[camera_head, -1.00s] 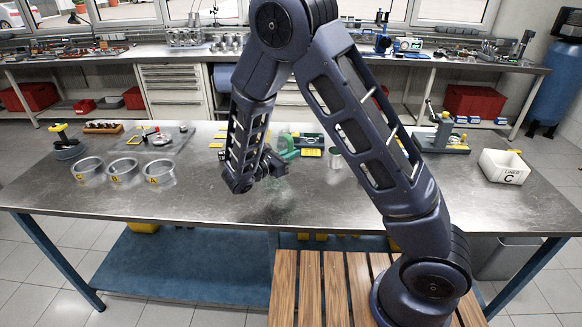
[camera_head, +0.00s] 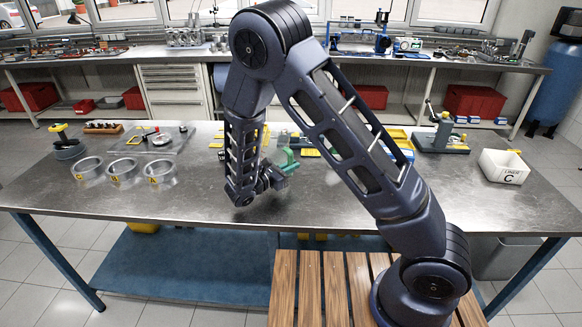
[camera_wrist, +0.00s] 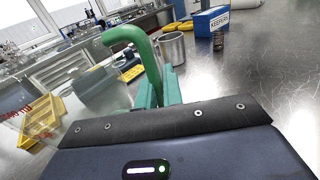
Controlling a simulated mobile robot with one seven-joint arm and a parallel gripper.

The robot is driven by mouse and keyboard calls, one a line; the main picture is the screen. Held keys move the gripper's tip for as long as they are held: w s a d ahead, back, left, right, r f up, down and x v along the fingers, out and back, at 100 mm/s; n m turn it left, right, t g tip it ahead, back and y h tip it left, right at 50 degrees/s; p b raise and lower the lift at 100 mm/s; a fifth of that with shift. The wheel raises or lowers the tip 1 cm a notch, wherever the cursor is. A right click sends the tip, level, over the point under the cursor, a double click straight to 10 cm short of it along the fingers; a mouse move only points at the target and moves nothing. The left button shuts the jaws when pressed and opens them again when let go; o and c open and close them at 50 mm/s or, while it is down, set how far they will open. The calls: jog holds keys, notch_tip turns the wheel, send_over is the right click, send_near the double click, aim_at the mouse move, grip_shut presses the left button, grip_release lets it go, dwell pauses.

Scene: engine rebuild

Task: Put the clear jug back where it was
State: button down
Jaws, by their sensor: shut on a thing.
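The clear jug has a green handle (camera_head: 288,162) and a see-through body that is hard to make out in the head view. My gripper (camera_head: 279,172) is shut on that handle, over the middle of the steel table. In the wrist view the green handle (camera_wrist: 150,60) rises between the teal fingers (camera_wrist: 166,86). The jug's clear body (camera_wrist: 108,98) shows faintly to the left, with red markings. I cannot tell whether the jug's base touches the table.
A metal cup (camera_wrist: 172,47), a blue KEEPERS box (camera_wrist: 211,21) and yellow trays (camera_wrist: 44,122) lie beyond the gripper. A white bin (camera_head: 503,168) is far right. The front table area is bare.

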jog(key=c, duration=1.5)
grip_release()
jog(key=shift+c, duration=0.2)
jog(key=shift+s+a, duration=0.15)
jog(key=v, duration=1.1)
jog(key=shift+s+a, duration=0.2)
jog(key=shift+d+r, duration=0.1)
